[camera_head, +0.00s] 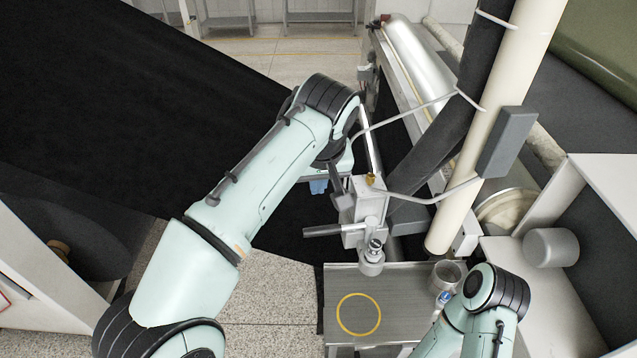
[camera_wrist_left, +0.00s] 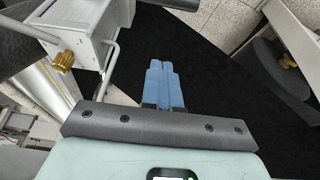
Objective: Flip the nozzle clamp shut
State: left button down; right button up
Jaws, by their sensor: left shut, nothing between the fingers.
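The nozzle unit is a grey metal box (camera_head: 366,207) with a brass fitting on top, and it stands above the small table. A bar-like lever (camera_head: 322,231) sticks out to its left, and a round nozzle (camera_head: 371,262) hangs below. I cannot tell which part is the clamp or how it is set. My left gripper (camera_head: 318,187) is beyond and left of the box, partly hidden by my arm. In the left wrist view its blue fingers (camera_wrist_left: 165,84) are together and empty, apart from the box (camera_wrist_left: 85,35) at upper left. My right gripper (camera_head: 443,298) is at lower right, mostly hidden.
The small grey table (camera_head: 400,310) bears a yellow ring marking (camera_head: 359,335). A metal cup (camera_head: 446,274) stands near its right rear corner. A cream pole (camera_head: 490,130) and hoses stand right of the nozzle unit. A black sheet (camera_head: 120,90) spreads across the left.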

aim_at(338, 230)
pick_arm(q)
notch_tip(338, 230, down, 7)
jog(key=s+b, duration=0.1)
jog(key=b, duration=0.1)
jog(key=shift+s+r, duration=0.15)
jog(key=shift+s, duration=0.25)
pick_arm(e)
jog(key=s+f, duration=0.3)
jog(key=shift+s+f, duration=0.25)
pick_arm(q)
jog(key=shift+d, duration=0.1)
jog(key=shift+s, duration=0.15)
